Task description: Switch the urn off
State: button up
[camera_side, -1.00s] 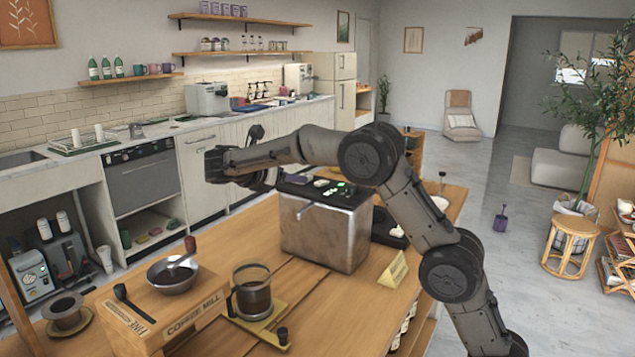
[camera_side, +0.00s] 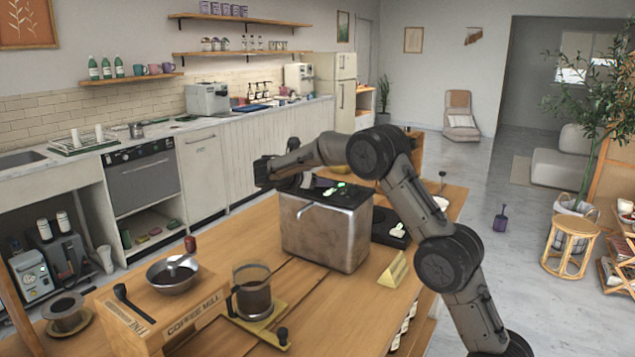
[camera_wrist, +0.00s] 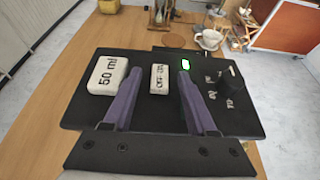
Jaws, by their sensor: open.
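The urn (camera_side: 325,235) is a worn metal box with a black top, standing on the wooden counter in the side view. In the wrist view its black top panel (camera_wrist: 240,118) carries a white OFF/ON switch (camera_wrist: 159,79), a lit green light (camera_wrist: 185,66), a white "50 ml" block (camera_wrist: 108,75) and a dark knob (camera_wrist: 230,79). My gripper (camera_wrist: 159,75) is open, with two purple fingers over the panel. The switch appears between the fingertips; I cannot tell the height gap or which way the switch is tipped. In the side view my wrist hides part of the urn's top.
A wooden coffee mill box (camera_side: 165,315) with a pan (camera_side: 172,277) and a glass coffee pot (camera_side: 252,292) stand left of the urn. A small yellow sign (camera_side: 393,270) and a black scale-like device (camera_side: 390,228) are to its right. Bare counter lies in front of the urn.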

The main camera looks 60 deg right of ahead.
jog(key=shift+c, duration=0.3)
grip_shut()
jog(key=shift+a+f+h, duration=0.1)
jog(key=shift+f+h, duration=0.05)
jog(key=shift+h, duration=0.5)
jog(key=shift+a+f+h, duration=0.1)
jog(key=shift+f+h, duration=0.05)
jog(key=shift+h, duration=0.5)
jog(key=shift+o, duration=0.3)
grip_release()
